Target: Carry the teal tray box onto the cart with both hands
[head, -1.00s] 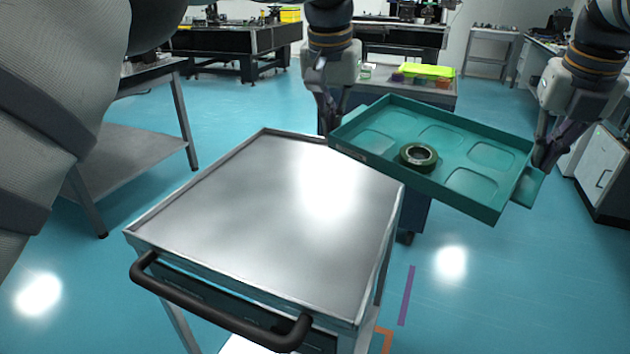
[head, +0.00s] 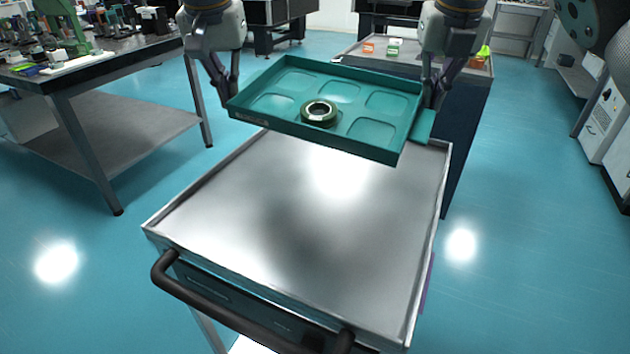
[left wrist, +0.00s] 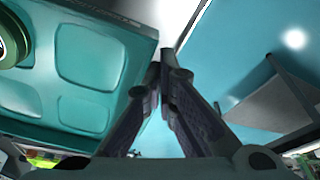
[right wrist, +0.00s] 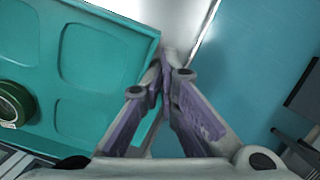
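The teal tray box (head: 370,84) is held in the air between my two grippers, above the far part of the metal cart top (head: 290,215). It tilts a little in the head view. A dark green tape roll (head: 319,112) lies inside it. My left gripper (head: 226,98) is shut at the tray's left end; the left wrist view shows its fingers (left wrist: 160,80) together beside the tray wall.
The cart has a black push handle (head: 235,315) at its near side, and its top is empty. A dark cabinet (head: 465,120) with small coloured items stands behind. A workbench (head: 110,65) stands at left. Open floor lies to the right.

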